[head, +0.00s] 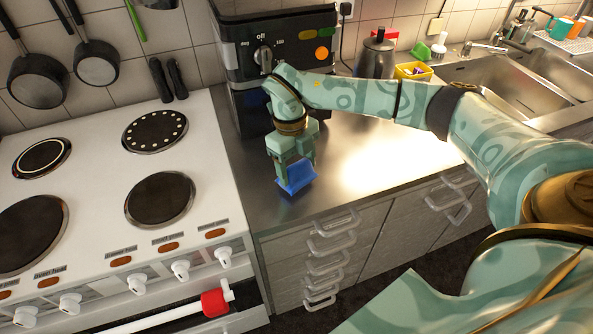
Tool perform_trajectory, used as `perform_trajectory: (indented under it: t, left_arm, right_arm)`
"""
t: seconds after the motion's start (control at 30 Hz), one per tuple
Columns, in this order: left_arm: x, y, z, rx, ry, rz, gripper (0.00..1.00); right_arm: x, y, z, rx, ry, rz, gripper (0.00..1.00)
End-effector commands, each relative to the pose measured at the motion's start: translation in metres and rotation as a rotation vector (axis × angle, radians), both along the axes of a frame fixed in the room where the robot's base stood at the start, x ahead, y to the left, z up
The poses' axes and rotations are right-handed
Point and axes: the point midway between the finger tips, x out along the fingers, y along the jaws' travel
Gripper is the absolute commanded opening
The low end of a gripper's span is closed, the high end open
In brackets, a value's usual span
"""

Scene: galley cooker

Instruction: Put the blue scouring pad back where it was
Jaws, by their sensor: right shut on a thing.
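The blue scouring pad (297,179) is between the fingers of my right gripper (293,172), which is shut on it. The pad is tilted and over the steel counter (345,190), close to its left end beside the cooker. I cannot tell whether the pad touches the counter. My right arm comes in from the right and crosses over the counter. My left gripper is not in view.
The white cooker (95,190) with several hotplates is on the left. A black appliance (265,60) stands behind my right gripper. A kettle (376,57), a yellow container (413,72) and the sinks (495,80) are farther right. The counter front is clear.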

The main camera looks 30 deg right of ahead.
Motion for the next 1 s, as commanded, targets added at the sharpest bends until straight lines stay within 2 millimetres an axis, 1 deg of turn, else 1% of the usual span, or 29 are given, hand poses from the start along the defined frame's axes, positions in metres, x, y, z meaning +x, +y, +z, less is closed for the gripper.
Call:
perform_trajectory:
  t: [0.03,0.1,0.3,0.47,0.5,0.53,0.57,0.77,0.83,0.97,1.0]
  left_arm:
    - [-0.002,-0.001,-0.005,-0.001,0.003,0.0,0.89]
    - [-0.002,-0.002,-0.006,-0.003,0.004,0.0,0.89]
    - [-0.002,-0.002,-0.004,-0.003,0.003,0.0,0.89]
    - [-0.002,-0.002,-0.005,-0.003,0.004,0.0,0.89]
    - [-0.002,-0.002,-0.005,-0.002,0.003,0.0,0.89]
    - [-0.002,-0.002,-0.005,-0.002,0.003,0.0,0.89]
    - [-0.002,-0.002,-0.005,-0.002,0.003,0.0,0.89]
    - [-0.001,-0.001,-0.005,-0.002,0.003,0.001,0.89]
    - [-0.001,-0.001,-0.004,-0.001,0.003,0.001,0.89]
    - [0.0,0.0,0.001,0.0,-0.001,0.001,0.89]
    - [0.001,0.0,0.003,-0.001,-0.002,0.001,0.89]
  right_arm:
    - [-0.001,0.001,-0.012,0.001,0.004,0.001,0.45]
    - [0.0,0.0,-0.018,0.001,0.002,0.0,0.45]
    - [0.0,0.0,-0.016,0.0,0.0,0.0,0.45]
    - [0.0,0.0,-0.02,-0.001,0.0,0.0,0.45]
    - [0.0,0.0,-0.019,-0.001,-0.001,0.0,0.78]
    - [0.0,0.0,-0.019,-0.001,0.0,0.0,0.86]
    - [0.0,0.0,-0.019,-0.001,0.0,0.0,0.89]
    - [0.0,0.0,-0.019,-0.001,0.0,0.0,0.89]
    - [0.0,0.0,-0.015,0.0,0.0,0.0,0.89]
    - [0.004,0.001,0.007,-0.001,-0.005,0.001,0.89]
    - [0.005,0.001,0.016,-0.001,-0.005,0.001,0.89]
